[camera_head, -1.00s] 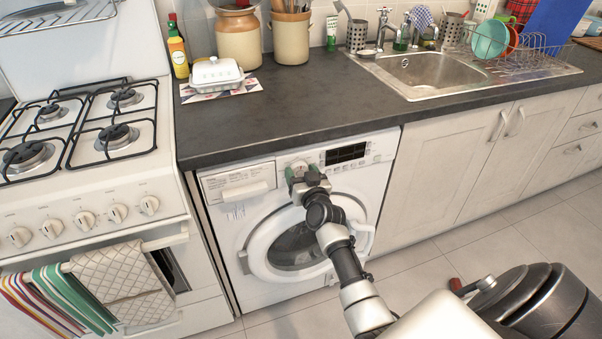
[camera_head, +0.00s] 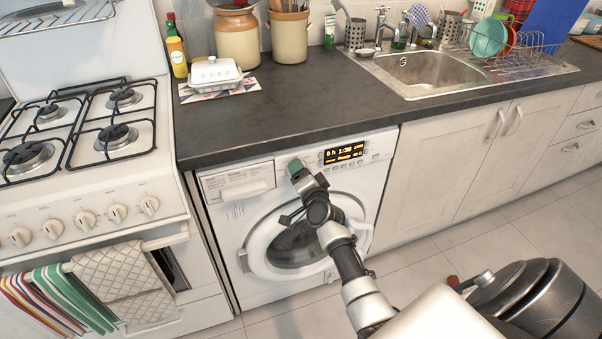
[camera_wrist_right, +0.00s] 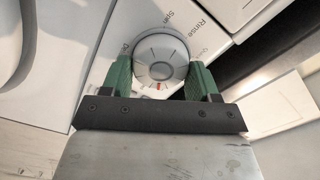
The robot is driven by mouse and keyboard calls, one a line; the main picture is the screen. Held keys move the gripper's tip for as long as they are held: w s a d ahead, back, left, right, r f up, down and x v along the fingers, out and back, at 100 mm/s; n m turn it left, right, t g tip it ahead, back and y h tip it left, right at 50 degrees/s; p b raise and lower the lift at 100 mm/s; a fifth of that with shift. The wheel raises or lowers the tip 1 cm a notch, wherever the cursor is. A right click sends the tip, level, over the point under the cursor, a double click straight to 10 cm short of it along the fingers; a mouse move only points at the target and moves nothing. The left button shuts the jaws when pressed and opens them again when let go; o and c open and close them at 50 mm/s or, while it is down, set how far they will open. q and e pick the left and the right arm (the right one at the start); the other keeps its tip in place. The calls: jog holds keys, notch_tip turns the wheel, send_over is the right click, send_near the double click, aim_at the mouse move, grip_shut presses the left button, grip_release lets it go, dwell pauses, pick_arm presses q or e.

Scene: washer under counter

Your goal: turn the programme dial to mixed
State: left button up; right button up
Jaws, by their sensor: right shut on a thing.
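The washer (camera_head: 229,222) stands under the counter with its round door (camera_head: 262,255) closed. In the right wrist view the programme dial (camera_wrist_right: 161,58) is a round grey knob with a small orange mark on its lower edge. My right gripper (camera_wrist_right: 160,72) has its green fingers on either side of the dial and is shut on it. Labels such as "Rinse" show around the dial; the selected programme cannot be read. In the head view my right gripper (camera_head: 296,167) hides the dial. The display (camera_head: 345,153) is lit with yellow text reading about "0 h 1:36". My left gripper is not in view.
The dark counter edge (camera_head: 290,140) runs just above the washer panel. A cooker (camera_head: 85,200) with hanging towels stands on the left, and white cupboards (camera_head: 470,165) on the right. The floor in front is mostly clear.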

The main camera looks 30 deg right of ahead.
jog(key=shift+f+m, duration=0.15)
jog(key=shift+m, duration=1.85)
jog(key=o, duration=0.9)
jog(key=shift+c, duration=0.2)
jog(key=shift+s, duration=0.1)
jog(key=v, duration=1)
jog(key=shift+s+p, duration=0.35)
jog(key=shift+s, duration=0.05)
